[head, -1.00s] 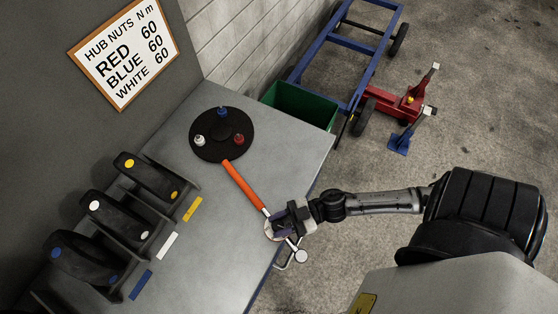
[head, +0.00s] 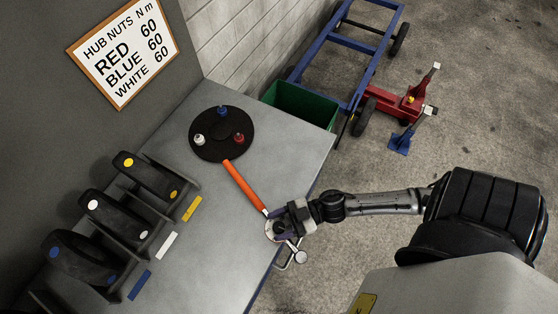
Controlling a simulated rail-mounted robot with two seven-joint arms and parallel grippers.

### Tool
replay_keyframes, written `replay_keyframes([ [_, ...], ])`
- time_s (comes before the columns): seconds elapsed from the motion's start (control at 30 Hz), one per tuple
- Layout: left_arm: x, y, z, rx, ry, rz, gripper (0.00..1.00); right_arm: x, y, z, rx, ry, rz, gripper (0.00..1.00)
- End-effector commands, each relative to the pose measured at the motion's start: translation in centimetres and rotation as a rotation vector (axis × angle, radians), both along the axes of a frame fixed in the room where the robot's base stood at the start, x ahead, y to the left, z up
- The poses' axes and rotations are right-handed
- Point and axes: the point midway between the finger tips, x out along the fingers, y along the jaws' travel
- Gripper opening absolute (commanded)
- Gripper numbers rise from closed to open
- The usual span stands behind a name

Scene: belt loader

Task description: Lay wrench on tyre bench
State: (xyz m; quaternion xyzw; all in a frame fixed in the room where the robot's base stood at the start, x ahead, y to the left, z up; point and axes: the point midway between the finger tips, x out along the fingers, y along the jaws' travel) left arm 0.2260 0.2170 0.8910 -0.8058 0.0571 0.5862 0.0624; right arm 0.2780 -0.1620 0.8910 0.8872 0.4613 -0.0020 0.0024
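The wrench has an orange handle (head: 245,186) and a metal head end with a pale round dial (head: 271,230). It lies slanted along the right part of the grey bench (head: 205,255), its handle tip close to a black disc. My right gripper (head: 281,219) comes in from the right, over the bench's right edge, and is at the wrench's dial end. Its fingers overlap the metal part, and I cannot tell whether they are closed on it. A silver round end shows just beyond the fingers. My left gripper is not in view.
The black disc (head: 232,148) carries blue, white and red pieces. Black holders with yellow, white and blue marks line the bench's left side. A sign hangs on the wall. A green bin (head: 299,104), blue frame and red jack (head: 393,105) stand on the floor.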

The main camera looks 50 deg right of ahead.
Motion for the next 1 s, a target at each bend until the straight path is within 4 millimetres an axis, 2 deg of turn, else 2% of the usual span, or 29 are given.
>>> replay_keyframes([
  [0.1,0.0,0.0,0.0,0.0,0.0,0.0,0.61,0.0,0.0,-0.1,-0.001,0.002,0.0,0.65],
  [0.33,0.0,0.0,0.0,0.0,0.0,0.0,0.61,-0.2,-0.1,-0.3,-0.003,0.007,-0.001,0.65],
  [0.47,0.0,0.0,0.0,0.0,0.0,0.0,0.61,-0.7,-0.9,-0.3,-0.003,0.008,-0.002,0.65],
  [1.0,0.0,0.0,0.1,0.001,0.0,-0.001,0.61,-6.3,-8.8,-0.1,-0.003,0.006,0.0,0.65],
])
